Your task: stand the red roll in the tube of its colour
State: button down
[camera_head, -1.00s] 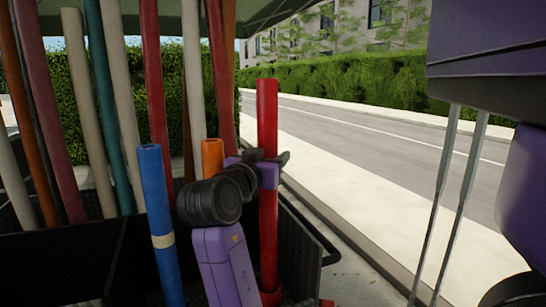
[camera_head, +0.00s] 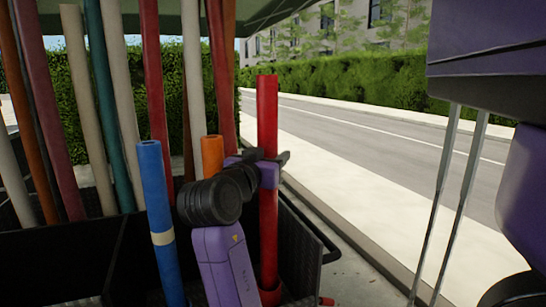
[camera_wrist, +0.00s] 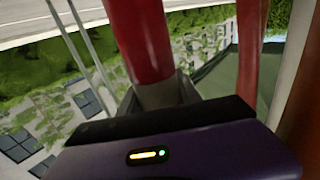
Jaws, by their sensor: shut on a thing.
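The red roll (camera_head: 267,110) stands nearly upright right of the middle in the head view. My gripper (camera_head: 268,165) is shut around its upper half, and the roll's top sticks up above the fingers. In the wrist view the roll (camera_wrist: 140,40) rises between the fingers (camera_wrist: 160,95). The roll's lower end meets a red ring (camera_head: 270,297), seemingly the rim of the red tube, at the bottom of the head view. Whether the end is inside the ring, and how deep, I cannot tell. The ring's lower part is cut off by the frame.
A blue roll (camera_head: 156,200) with a pale band stands left of my wrist, and an orange roll (camera_head: 212,155) stands behind it. Several long coloured rolls lean at the left (camera_head: 105,100). A dark truck-bed wall (camera_head: 300,245) and rail (camera_head: 325,250) lie close right of the red roll.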

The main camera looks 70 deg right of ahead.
jog(key=c, duration=0.8)
grip_release()
jog(key=shift+w+d+f, duration=0.1)
jog(key=shift+d+f, duration=0.05)
jog(key=shift+f, duration=0.35)
jog(key=shift+o, duration=0.2)
jog(key=shift+r, duration=0.15)
jog(key=a+b, duration=0.1)
jog(key=a, duration=0.7)
jog(key=shift+w+b, duration=0.3)
